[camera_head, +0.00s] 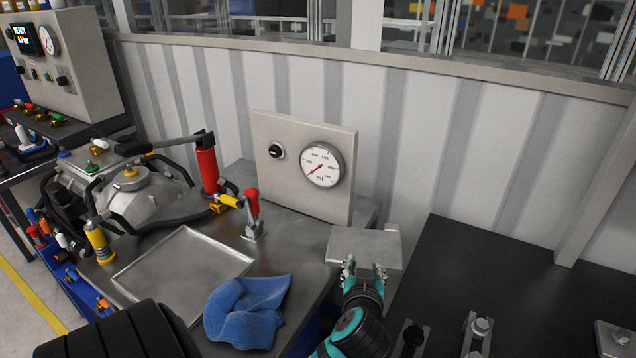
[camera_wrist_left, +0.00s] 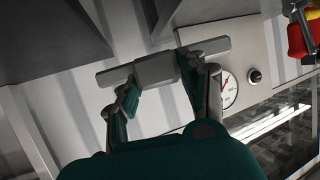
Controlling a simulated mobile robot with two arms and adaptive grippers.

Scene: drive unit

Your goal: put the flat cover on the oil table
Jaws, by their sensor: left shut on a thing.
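My left gripper (camera_head: 363,270) is shut on a flat grey cover (camera_head: 364,243) and holds it up at the right end of the oil table (camera_head: 298,240), to the right of the gauge panel (camera_head: 303,165). In the left wrist view the cover (camera_wrist_left: 205,47) shows as a thin plate with a thicker block in the middle, between the two fingers of my gripper (camera_wrist_left: 163,76). The oil table has a bare metal top with a shallow square tray (camera_head: 190,265). My right gripper is not in view.
A blue cloth (camera_head: 246,310) lies at the table's front edge. A red-handled clamp (camera_head: 253,215) stands before the panel. A metal drive unit (camera_head: 140,200) with hoses and a red cylinder (camera_head: 207,168) is at the left. A dark bench (camera_head: 500,290) with bolted clamps is at the right.

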